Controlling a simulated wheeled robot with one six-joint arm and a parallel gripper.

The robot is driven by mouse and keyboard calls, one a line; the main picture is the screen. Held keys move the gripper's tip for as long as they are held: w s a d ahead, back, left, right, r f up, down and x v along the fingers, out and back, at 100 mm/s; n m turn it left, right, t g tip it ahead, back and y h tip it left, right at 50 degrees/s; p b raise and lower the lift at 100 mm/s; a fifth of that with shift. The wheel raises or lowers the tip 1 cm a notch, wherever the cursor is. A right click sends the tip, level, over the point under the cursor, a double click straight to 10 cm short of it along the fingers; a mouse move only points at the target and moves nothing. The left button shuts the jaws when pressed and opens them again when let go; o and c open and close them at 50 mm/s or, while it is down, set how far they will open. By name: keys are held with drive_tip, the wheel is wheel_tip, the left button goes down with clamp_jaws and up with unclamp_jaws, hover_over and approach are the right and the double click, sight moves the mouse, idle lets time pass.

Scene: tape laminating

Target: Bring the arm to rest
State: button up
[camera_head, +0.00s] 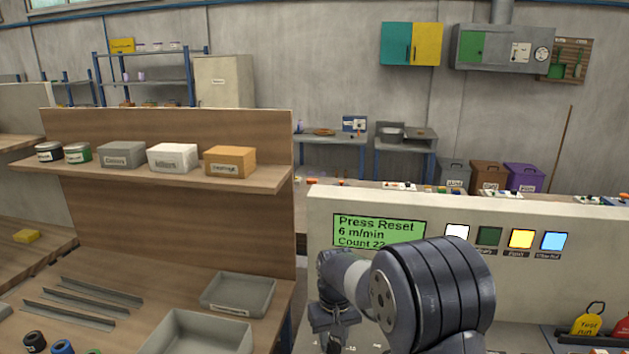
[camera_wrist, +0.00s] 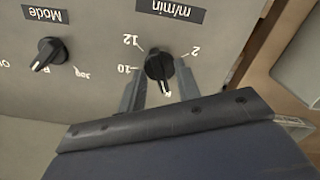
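My gripper (camera_wrist: 160,76) is open in the wrist view, its two fingers pointing up at a grey panel (camera_wrist: 95,95). A black speed knob (camera_wrist: 158,63) labelled m/min sits between the fingertips, with visible gaps on both sides. The wrist view shows the panel upside down. In the head view my arm (camera_head: 430,295) is bent in front of the machine (camera_head: 585,260). Its wrist end (camera_head: 335,310) hangs low by the machine's left edge; the fingertips are hard to make out there. The green display (camera_head: 378,232) reads "Press Reset", "6 m/min" and a count partly hidden by my arm.
A Mode knob (camera_wrist: 48,54) is beside the speed knob. Several lit buttons, including a yellow one (camera_head: 521,239), line the machine's front. A wooden workbench (camera_head: 140,300) at left holds grey trays (camera_head: 238,293) and metal strips; boxes stand on its shelf (camera_head: 150,178).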

wheel_tip(320, 180, up, 11)
wheel_tip(320, 180, down, 11)
drive_tip(key=shift+f, duration=0.1)
drive_tip(key=n, duration=0.9)
idle(0.5)
drive_tip(key=shift+r, duration=0.2)
idle(0.3)
